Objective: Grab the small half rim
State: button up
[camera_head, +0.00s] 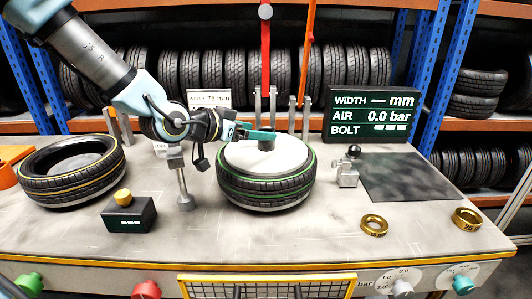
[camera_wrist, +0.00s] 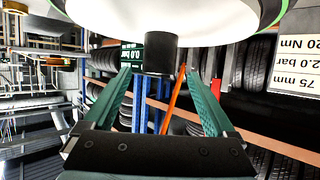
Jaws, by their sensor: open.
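A white round half rim (camera_head: 285,155) with a dark upright knob (camera_head: 266,144) at its centre sits in the top of a green-striped tyre (camera_head: 262,189) mid-table. I cannot tell its size class from its look alone. My gripper (camera_head: 258,134) reaches in from the left, level, at the knob. In the wrist view the white half rim (camera_wrist: 165,18) fills the top, and its black knob (camera_wrist: 161,54) stands between the tips of my open gripper (camera_wrist: 156,74). The teal fingers are spread, with gaps visible on both sides of the knob.
A yellow-striped tyre (camera_head: 72,168) lies at left. A black box with a yellow button (camera_head: 129,214) and a metal post (camera_head: 184,190) stand between the tyres. At right are a small clamp (camera_head: 348,174), a dark mat (camera_head: 410,177) and two brass rings (camera_head: 374,225).

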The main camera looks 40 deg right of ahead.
aim_at(271, 131)
jog(key=x, duration=0.4)
jog(key=shift+s+d+p, duration=0.15)
jog(key=shift+p, duration=0.25)
grip_shut()
dwell(0.4)
jog(key=shift+r, duration=0.15)
